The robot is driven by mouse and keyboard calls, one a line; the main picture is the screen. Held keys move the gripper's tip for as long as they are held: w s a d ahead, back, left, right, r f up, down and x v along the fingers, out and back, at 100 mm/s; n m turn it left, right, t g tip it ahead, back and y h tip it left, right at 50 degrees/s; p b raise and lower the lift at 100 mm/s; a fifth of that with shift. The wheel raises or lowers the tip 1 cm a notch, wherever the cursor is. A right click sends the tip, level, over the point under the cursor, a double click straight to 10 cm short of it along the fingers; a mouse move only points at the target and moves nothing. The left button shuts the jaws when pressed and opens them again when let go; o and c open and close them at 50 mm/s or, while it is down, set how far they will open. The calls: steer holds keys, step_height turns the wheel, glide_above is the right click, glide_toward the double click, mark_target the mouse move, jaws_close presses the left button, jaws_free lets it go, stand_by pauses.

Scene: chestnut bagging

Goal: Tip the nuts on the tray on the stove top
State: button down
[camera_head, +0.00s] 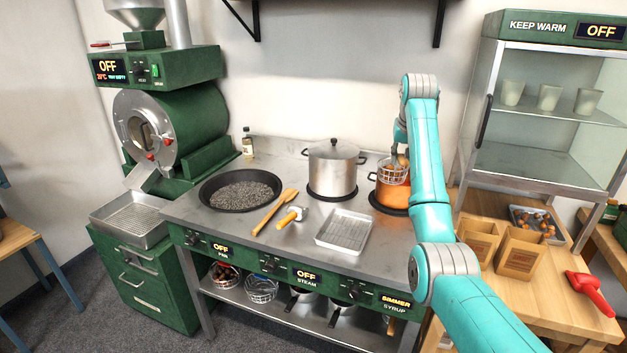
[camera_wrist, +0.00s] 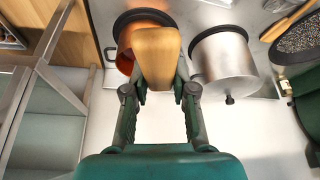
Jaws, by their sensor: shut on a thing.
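My gripper (camera_head: 400,135) is shut on the wooden handle (camera_wrist: 157,58) of a wire basket (camera_head: 391,175). Brown nuts (camera_head: 402,161) show at the basket's top. The basket is at the mouth of the copper pot (camera_head: 392,196) on the right burner; whether it touches the pot is unclear. The copper pot (camera_wrist: 126,60) also shows in the wrist view, partly behind the handle. The basket itself is hidden there. A shallow silver tray (camera_head: 344,231) lies empty on the stove top (camera_head: 215,220), left of and in front of the copper pot.
A lidded steel pot (camera_head: 332,170) stands left of the copper pot. A black pan (camera_head: 240,190) with dark grains, a wooden spoon (camera_head: 275,211) and a yellow-handled tool (camera_head: 291,217) lie further left. Wooden boxes (camera_head: 519,253) and a glass warming cabinet (camera_head: 545,105) are at the right.

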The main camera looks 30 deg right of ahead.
steer(key=w+a+f+m, duration=0.1)
steer(key=w+a+m, duration=0.15)
steer(key=a, duration=0.55)
steer(key=w+a+f+m+g+h, duration=0.1)
steer(key=w+a+f, duration=0.15)
steer(key=a, duration=0.45)
steer(key=w+a+f+m, duration=0.1)
steer(key=w+a+m, duration=0.15)
steer(key=a, duration=0.55)
steer(key=shift+s+d+f+m+t+y, duration=0.65)
steer(key=shift+s+d+f+m+t, duration=0.4)
steer(key=shift+s+f+t, duration=1.85)
steer(key=shift+s+d+f+m+t+y, duration=0.65)
steer(key=shift+s+f+m+t, duration=1.05)
steer(key=shift+t, duration=2.35)
steer(key=shift+s+d+f+m+t+y, duration=0.85)
steer(key=shift+s+f+t, duration=0.7)
steer(key=shift+f+t, duration=1.7)
steer(key=shift+d+r+h, duration=0.1)
steer(key=shift+r+h, duration=0.15)
steer(key=shift+h, duration=0.2)
steer(key=shift+r, duration=0.1)
